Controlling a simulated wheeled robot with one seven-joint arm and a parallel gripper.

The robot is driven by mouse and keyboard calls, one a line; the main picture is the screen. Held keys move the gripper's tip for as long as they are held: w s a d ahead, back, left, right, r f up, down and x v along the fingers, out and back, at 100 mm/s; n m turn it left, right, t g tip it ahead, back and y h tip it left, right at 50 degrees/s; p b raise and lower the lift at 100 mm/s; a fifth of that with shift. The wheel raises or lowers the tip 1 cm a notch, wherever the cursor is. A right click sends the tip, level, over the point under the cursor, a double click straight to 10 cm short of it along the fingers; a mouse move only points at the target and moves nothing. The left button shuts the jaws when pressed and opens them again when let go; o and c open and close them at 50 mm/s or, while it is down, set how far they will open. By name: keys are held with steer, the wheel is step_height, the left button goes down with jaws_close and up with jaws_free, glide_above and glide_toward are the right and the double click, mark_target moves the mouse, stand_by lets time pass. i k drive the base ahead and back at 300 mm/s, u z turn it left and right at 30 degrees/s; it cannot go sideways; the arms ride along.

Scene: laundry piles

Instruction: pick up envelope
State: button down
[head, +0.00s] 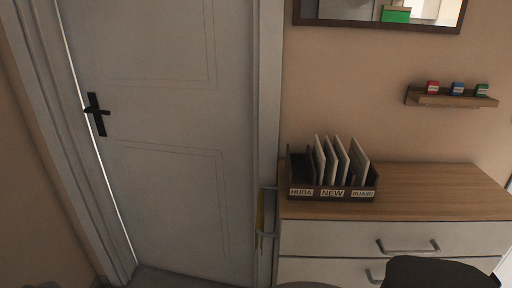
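Several pale, flat, envelope-like pieces (340,160) stand upright and slightly tilted in a dark sorter (332,194) on the dresser. The sorter's front has labels; the left one reads "HUDA", the middle one "NEW", and the right one is hard to read. I cannot tell which flat piece is the envelope, as their lower parts are hidden by the sorter's front. My gripper is not in view.
The wood-topped dresser (430,192) has white drawers and free room right of the sorter. A shelf (452,98) with small coloured blocks hangs above. A closed white door (165,150) is at left. A dark rounded shape at bottom right hides part of the drawers.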

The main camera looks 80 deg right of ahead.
mark_target(318, 156)
steer(key=i, duration=0.5)
steer(key=z, duration=3.65)
steer(key=k, duration=1.25)
steer(key=u, duration=0.8)
steer(key=i, duration=1.8)
steer(key=z, duration=0.5)
